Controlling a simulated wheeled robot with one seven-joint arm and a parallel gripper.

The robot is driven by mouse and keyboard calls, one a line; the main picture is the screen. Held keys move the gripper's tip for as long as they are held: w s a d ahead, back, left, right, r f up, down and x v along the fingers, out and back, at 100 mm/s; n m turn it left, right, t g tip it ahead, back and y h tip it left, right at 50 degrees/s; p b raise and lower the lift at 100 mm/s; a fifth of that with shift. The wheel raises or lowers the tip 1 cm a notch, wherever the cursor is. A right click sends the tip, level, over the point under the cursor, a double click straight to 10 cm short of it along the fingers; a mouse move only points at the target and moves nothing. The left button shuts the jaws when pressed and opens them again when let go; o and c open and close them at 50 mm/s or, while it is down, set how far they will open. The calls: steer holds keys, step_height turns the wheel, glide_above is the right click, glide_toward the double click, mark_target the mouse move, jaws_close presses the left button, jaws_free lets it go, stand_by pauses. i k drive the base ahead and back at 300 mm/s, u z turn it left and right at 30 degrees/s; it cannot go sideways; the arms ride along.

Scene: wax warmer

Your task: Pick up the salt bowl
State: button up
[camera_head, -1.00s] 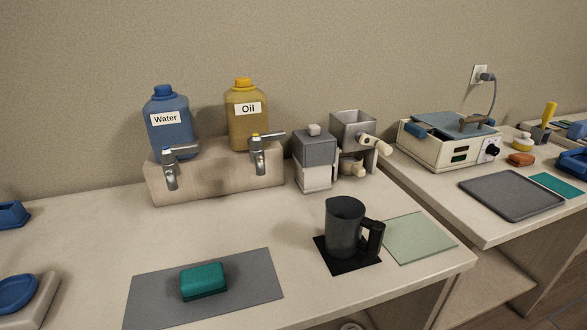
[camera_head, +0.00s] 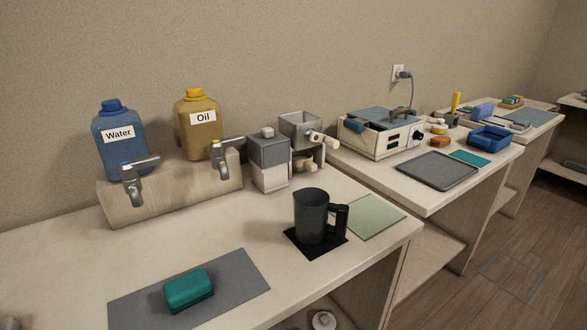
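I cannot make out a bowl that is clearly the salt bowl in the current head view. A blue open container (camera_head: 490,140) sits on the second table at the right, but I cannot tell what it holds. A small round whitish thing (camera_head: 322,321) shows below the near tabletop at the bottom edge, partly cut off and too small to identify. My gripper is not in view.
The near table holds the water jug (camera_head: 121,150), oil jug (camera_head: 199,140), a dark pitcher (camera_head: 311,222) on a black mat, and a teal block (camera_head: 188,290) on a grey mat. A grey tray (camera_head: 437,170) lies on the second table. Open floor (camera_head: 505,275) shows at right.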

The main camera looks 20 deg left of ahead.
mark_target(303, 164)
steer(key=u, duration=0.05)
steer(key=i, duration=1)
steer(key=z, duration=0.05)
